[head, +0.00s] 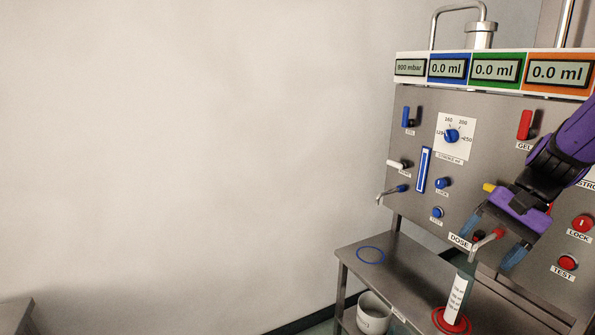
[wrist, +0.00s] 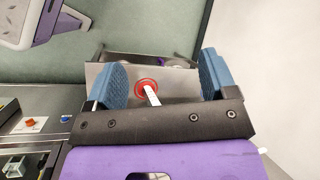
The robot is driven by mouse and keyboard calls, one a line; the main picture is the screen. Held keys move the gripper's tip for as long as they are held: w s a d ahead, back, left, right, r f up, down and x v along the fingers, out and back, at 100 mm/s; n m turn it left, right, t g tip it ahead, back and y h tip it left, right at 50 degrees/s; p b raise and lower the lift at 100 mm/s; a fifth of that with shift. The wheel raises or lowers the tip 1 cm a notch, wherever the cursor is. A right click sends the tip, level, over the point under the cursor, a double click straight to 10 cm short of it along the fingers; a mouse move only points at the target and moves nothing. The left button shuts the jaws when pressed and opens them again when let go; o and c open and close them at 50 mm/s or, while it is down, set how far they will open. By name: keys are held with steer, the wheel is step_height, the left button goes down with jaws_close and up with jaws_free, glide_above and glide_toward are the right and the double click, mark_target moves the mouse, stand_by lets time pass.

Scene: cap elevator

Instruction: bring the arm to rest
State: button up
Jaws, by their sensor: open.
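My gripper (head: 493,240) is in front of the right part of the grey control panel (head: 420,215) in the head view. Its two blue fingers are spread wide, with a red-tipped DOSE spout (head: 488,241) showing between them. Nothing is held. In the wrist view my gripper (wrist: 163,76) is also open, with the grey table (wrist: 180,87) and a red ring (wrist: 140,84) beyond the fingers. A labelled upright container (head: 457,297) stands on the red ring below my gripper, apart from the fingers.
A blue ring (head: 371,254) marks a bare part of the table (head: 395,268). A white bucket (head: 374,314) stands on a lower shelf. The panel carries a dial (head: 452,136), a red lever (head: 525,125) and red buttons (head: 567,262). The left side is open before a bare wall.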

steer(key=s+a+r+n+t+h, duration=0.5)
steer(key=s+a+r+n+h, duration=0.1)
steer(key=s+r, duration=0.4)
steer(key=s+a+n, duration=0.1)
steer(key=n, duration=0.1)
steer(key=shift+s+a+r+n, duration=0.25)
steer(key=shift+s+r+n, duration=0.05)
stand_by(0.7)
